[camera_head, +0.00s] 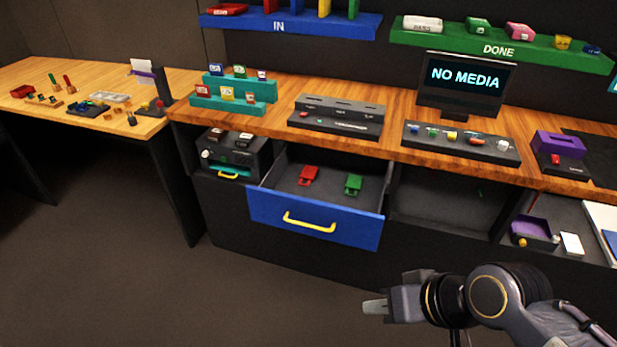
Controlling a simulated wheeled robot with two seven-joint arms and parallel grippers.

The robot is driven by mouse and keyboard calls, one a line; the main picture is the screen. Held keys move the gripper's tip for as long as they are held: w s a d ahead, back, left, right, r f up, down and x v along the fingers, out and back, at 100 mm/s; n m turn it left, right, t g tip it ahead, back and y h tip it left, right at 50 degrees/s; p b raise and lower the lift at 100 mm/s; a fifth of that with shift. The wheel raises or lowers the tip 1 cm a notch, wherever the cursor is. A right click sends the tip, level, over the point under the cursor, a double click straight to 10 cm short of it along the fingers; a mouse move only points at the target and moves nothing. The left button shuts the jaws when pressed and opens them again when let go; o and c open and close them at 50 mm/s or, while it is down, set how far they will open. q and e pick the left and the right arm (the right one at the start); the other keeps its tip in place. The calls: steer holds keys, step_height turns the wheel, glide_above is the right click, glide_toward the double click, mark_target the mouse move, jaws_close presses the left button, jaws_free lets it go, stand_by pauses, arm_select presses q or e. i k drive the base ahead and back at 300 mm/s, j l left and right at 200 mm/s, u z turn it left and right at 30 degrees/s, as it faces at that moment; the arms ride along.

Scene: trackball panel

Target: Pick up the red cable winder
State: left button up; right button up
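The red cable winder (308,175) lies in the left part of an open drawer with a blue front (340,224) and a yellow handle. A similar green piece (353,184) lies to its right in the same drawer, apart from it. My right gripper (376,307) is in front of the cabinet at the lower right, pointing left, below and to the right of the drawer and well apart from the red winder. Its fingers show edge-on, so I cannot tell whether they are open or shut. My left gripper is out of view.
The wooden worktop (285,95) above the drawer carries a teal stepped stand (233,104), grey consoles and a "NO MEDIA" screen (465,80). An open compartment (445,200) is right of the drawer. A purple tray (533,230) lies further right. The floor in front is clear.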

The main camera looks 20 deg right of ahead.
mark_target(308, 174)
steer(key=i+j+z, duration=0.1)
steer(key=z, duration=0.3)
steer(key=i+j+z, duration=0.15)
steer(key=z, duration=0.3)
steer(key=i+j+z, duration=0.1)
steer(key=i+j, duration=0.2)
steer(key=i+j+z, duration=0.1)
steer(key=i+j, duration=0.2)
steer(key=j, duration=0.2)
steer(key=i+j, duration=0.3)
steer(key=i+j+z, duration=0.15)
steer(key=i+j, duration=0.15)
steer(key=j, duration=0.25)
